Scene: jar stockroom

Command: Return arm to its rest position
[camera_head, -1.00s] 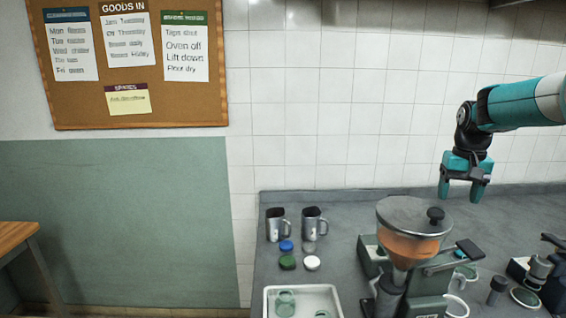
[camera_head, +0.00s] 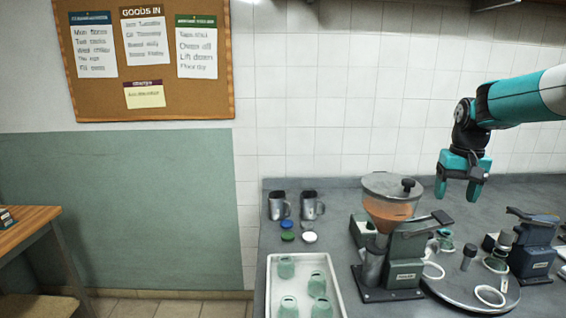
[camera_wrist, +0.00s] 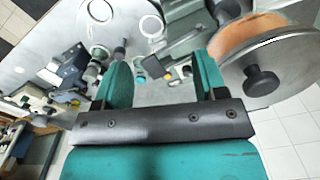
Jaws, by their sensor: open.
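My gripper (camera_head: 459,187) has teal fingers and hangs at the right side of the head view, pointing down above the grey counter (camera_head: 345,222). Its fingers are apart, with nothing between them. In the wrist view my gripper (camera_wrist: 163,85) also shows open and empty. My teal and white arm reaches in from the right edge, bent down at the wrist. The gripper is apart from the machines and the counter.
A filling machine (camera_head: 390,235) with an orange-filled hopper stands left of my gripper. A dark blue machine (camera_head: 531,250) stands to the right. A white tray (camera_head: 272,290) holds several green jars. Two metal mugs (camera_head: 311,205) and several lids stand behind it. A wooden table (camera_head: 25,228) is far left.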

